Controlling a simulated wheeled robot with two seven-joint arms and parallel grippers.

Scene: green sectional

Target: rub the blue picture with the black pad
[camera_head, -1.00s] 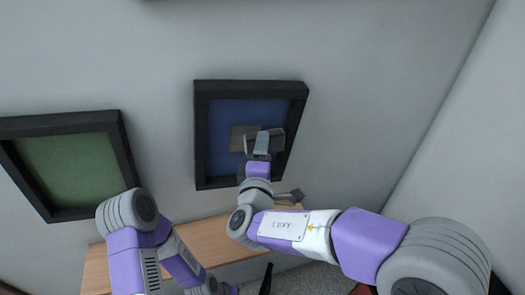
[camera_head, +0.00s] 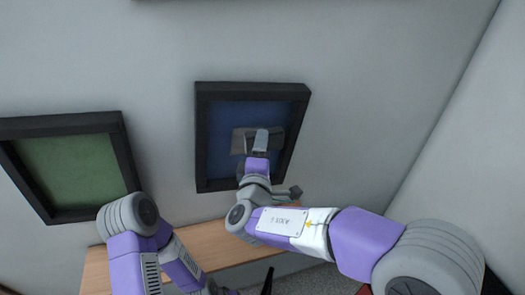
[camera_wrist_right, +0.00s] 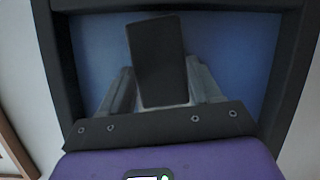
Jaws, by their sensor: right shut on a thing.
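The blue picture (camera_head: 221,168) hangs on the wall in a thick black frame, near the middle of the head view; it also fills the back of the right wrist view (camera_wrist_right: 228,60). My right gripper (camera_head: 258,138) is in front of the picture. It is shut on the black pad (camera_wrist_right: 158,60), which stands slightly tilted between the two fingers in the wrist view. In the head view the pad is mostly hidden by the gripper. I cannot tell whether the pad touches the picture. My left arm shows at the lower left; its gripper is not clearly visible.
A green picture (camera_head: 72,170) in a black frame hangs to the left. A wooden surface (camera_head: 215,240) lies below the pictures. The wall right of the blue picture (camera_head: 370,110) is bare up to the corner.

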